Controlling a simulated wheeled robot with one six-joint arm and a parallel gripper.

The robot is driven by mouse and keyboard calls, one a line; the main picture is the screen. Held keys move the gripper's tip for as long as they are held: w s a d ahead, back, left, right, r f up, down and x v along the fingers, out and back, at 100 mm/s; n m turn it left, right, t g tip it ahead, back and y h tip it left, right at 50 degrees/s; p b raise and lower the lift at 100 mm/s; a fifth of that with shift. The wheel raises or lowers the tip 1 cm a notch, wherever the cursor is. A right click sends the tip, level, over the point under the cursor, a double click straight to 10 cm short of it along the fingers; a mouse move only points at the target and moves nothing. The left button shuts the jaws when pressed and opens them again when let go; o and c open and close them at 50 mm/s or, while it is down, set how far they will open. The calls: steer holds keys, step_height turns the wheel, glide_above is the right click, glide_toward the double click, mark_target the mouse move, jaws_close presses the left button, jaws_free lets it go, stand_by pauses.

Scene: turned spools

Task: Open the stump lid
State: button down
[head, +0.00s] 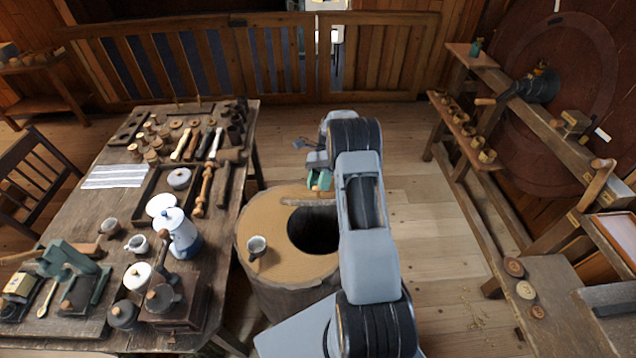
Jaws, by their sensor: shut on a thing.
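The stump (275,270) stands on the floor in the middle, with a tan top and a dark open hole (310,234) in it. The stump lid (305,202) shows as a thin, pale strip at the back edge of the hole, seen nearly edge-on. It looks tilted up clear of the hole. My gripper (319,181), with green fingers, is just above and behind this strip and shut on it. The exact contact is too small to see. My arm hides the right side of the hole and part of the stump.
A small dark cup (257,246) stands on the stump's top, left of the hole. A crowded wooden table (75,215) with jugs, tools and a grinder is close on the left. A lathe bench (550,280) stands right. Floor behind the stump is clear.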

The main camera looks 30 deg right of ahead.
steer(key=c, duration=0.8)
jaws_free()
steer(key=shift+o, duration=0.2)
steer(key=shift+r, duration=0.35)
step_height(320, 180, up, 3)
steer(key=shift+f, duration=0.15)
steer(key=s+a+r+b, duration=0.1)
steer(key=s+r, duration=0.3)
steer(key=s, duration=0.2)
steer(key=s+a+r, duration=0.2)
steer(key=s+r, duration=0.3)
steer(key=s, duration=0.2)
steer(key=shift+s+a+r+b, duration=0.25)
steer(key=shift+s+b, duration=0.05)
steer(key=shift+b, duration=0.05)
